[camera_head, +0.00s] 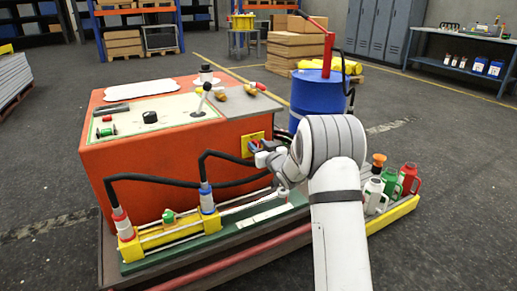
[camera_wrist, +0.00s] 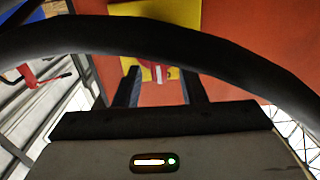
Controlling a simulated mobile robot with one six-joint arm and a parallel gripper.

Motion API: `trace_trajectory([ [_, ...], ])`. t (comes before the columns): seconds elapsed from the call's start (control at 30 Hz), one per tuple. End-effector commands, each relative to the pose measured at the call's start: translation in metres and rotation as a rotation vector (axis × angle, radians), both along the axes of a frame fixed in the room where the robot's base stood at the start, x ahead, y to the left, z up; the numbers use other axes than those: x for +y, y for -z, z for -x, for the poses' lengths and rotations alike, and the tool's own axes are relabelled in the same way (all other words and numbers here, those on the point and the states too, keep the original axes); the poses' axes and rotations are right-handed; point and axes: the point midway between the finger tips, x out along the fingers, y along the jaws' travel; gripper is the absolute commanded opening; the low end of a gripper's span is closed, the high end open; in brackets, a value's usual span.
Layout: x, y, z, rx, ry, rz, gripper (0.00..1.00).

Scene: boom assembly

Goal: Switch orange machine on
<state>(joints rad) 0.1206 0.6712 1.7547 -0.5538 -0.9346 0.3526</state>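The orange machine (camera_head: 150,165) stands left of centre in the head view. Its sloped pale top panel (camera_head: 165,115) carries a black knob (camera_head: 150,117), a lever (camera_head: 203,98) with a dark knob, and small red and green parts (camera_head: 106,130) at the left. My gripper (camera_head: 262,150) is at the machine's right side, by a yellow plate (camera_head: 247,146). In the wrist view my gripper's fingers (camera_wrist: 165,88) are apart, with a red and white fitting (camera_wrist: 155,70) showing between them in front of the yellow plate (camera_wrist: 146,45). I cannot tell whether they touch it.
A black hose (camera_wrist: 170,35) crosses close before the wrist camera. Hoses and a yellow-ended cylinder assembly (camera_head: 170,232) lie along the machine's front. A blue drum (camera_head: 318,97) stands behind my arm. Several bottles (camera_head: 390,185) stand right. Open floor (camera_head: 455,150) lies further right.

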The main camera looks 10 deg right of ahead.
Motion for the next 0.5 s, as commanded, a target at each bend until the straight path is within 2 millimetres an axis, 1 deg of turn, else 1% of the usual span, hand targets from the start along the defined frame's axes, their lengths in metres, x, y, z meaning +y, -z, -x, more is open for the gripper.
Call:
trace_trajectory([
  [0.23,0.0001,0.0,-0.0011,0.001,0.001,0.0,0.37],
  [0.27,0.0,0.0,-0.001,0.001,0.001,0.0,0.36],
  [0.5,-0.0005,0.0,-0.001,0.001,0.001,0.0,0.16],
])
